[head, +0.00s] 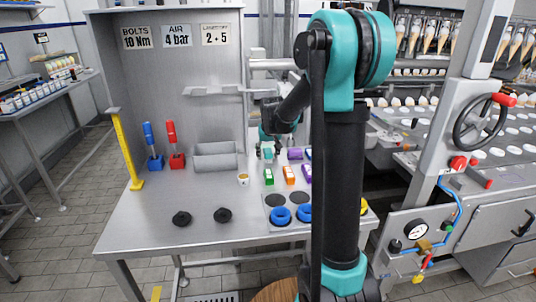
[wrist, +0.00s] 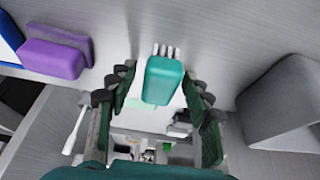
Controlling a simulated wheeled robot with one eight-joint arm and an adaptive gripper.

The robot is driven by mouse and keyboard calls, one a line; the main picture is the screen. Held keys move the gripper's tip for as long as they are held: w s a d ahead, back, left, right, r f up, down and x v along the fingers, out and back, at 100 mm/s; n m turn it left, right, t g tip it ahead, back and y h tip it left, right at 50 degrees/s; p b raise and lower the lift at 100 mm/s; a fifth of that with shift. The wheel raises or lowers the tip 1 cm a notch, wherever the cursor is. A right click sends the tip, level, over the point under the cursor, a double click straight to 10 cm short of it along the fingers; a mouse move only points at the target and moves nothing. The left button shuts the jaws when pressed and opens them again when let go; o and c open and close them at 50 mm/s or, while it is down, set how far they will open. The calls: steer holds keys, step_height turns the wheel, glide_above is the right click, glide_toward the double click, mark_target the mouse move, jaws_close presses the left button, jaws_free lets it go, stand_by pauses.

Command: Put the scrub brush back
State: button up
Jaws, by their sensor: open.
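A teal block (wrist: 163,80) with several short pale bristle-like prongs at its top edge looks like the scrub brush, though I cannot be sure. It lies between the spread fingers of my gripper (wrist: 160,95) in the wrist view; I see no grip on it. In the head view the teal block (head: 267,154) shows small at the back of the table, right of the grey bin. My gripper (head: 272,140) is just above it, partly hidden by my arm. A blue upright tool (head: 150,140) and a red one (head: 172,142) stand in holders at the left.
A purple block (wrist: 52,55) is left of my gripper and the grey bin (wrist: 285,105) right of it. In the head view, green (head: 268,176), orange (head: 289,175) and purple (head: 306,174) pieces stand in front.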

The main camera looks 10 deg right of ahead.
steer(key=v, duration=1.2)
steer(key=shift+r, duration=0.2)
